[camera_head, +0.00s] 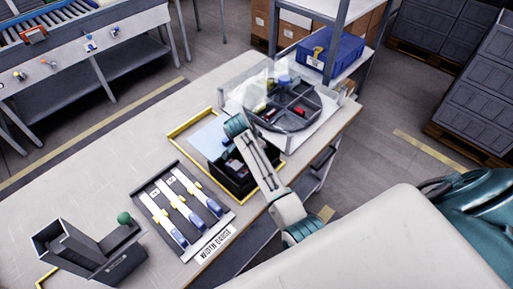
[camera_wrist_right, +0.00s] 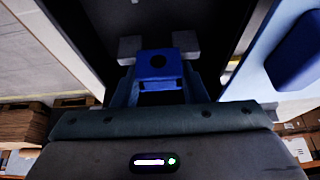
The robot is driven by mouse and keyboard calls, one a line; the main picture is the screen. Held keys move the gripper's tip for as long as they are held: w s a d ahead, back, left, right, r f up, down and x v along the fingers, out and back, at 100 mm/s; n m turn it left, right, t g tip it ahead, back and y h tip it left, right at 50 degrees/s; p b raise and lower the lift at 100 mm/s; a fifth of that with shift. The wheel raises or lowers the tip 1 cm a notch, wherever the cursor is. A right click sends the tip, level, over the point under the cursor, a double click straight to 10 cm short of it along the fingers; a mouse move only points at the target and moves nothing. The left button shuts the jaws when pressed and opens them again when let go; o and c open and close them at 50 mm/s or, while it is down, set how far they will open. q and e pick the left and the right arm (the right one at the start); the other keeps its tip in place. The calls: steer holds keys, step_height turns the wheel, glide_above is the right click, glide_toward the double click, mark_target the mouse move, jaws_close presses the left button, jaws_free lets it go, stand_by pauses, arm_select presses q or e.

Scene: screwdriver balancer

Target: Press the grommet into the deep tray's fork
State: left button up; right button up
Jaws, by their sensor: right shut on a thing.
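The deep tray (camera_head: 240,188) is a black open box near the middle of the table in the head view. Its dark inside fills the upper middle of the wrist view (camera_wrist_right: 110,22). My right gripper (camera_wrist_right: 158,50) is shut on a blue piece with a round dark hole, which looks like the grommet (camera_wrist_right: 155,72). It points into or over the tray; I cannot tell how deep. In the head view my right arm covers part of the tray and hides the fingertips and the held piece. I cannot make out the fork. My left gripper is not in view.
A round divided bin (camera_head: 290,108) under a clear cover stands behind the tray. A pale blue mat (camera_head: 208,137) lies beside it within a yellow edge. A width gauge board (camera_head: 187,221) and a dark holder (camera_head: 88,250) stand left. The table's left part is clear.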

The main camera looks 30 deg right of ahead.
arm_select(q)
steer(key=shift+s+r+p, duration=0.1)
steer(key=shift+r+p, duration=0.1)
steer(key=shift+p, duration=0.15)
stand_by(3.1)
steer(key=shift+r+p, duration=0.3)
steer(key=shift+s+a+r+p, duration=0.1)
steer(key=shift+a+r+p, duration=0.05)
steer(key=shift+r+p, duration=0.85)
stand_by(3.2)
